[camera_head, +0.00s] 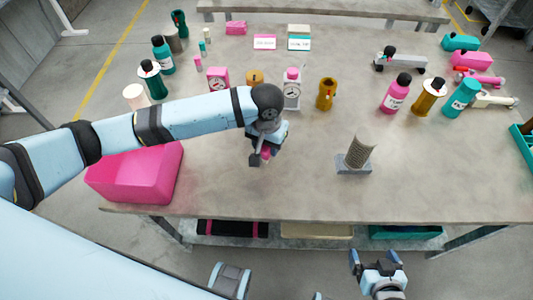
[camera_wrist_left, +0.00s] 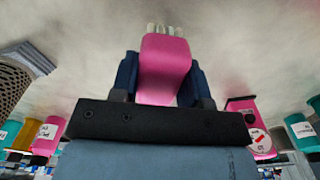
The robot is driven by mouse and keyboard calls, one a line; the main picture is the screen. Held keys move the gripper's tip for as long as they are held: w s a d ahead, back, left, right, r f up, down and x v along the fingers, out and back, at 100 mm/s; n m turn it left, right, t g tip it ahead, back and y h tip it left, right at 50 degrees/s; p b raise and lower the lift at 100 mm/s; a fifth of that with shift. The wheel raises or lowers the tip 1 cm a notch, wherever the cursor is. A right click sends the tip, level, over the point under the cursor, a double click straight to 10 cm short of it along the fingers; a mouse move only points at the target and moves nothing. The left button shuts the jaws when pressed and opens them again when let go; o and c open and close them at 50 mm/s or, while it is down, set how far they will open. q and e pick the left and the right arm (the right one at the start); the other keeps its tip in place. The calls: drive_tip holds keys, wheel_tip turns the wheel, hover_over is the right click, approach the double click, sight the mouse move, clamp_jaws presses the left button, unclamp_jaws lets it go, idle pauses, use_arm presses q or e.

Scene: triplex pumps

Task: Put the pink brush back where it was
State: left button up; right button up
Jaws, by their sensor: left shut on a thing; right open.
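The pink brush (camera_wrist_left: 165,70), with pale bristles at its far end, is between the two dark fingers of my left gripper (camera_wrist_left: 162,82) in the left wrist view. In the head view only a small pink part of it (camera_head: 265,154) shows below the wrist. My left gripper (camera_head: 262,157) is shut on the brush over the front middle of the table (camera_head: 225,190). I cannot tell whether the brush touches the tabletop. My right gripper (camera_head: 375,257) is open and empty, low in front of the table's front edge.
A pink bin (camera_head: 135,178) stands left of my left gripper, and a ribbed grey cylinder on a base (camera_head: 359,152) stands right. Pink (camera_head: 217,78) and white (camera_head: 292,90) dial devices and a mustard container (camera_head: 326,94) stand behind. Bottles (camera_head: 396,94) crowd the right. Bare table lies in front.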

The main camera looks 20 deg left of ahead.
use_arm(q)
wheel_tip(320, 180, down, 5)
drive_tip(key=shift+r, duration=0.15)
idle(0.3)
drive_tip(key=o, duration=0.9)
drive_tip(key=shift+r, duration=0.1)
wheel_tip(320, 180, up, 12)
drive_tip(key=shift+f, duration=0.1)
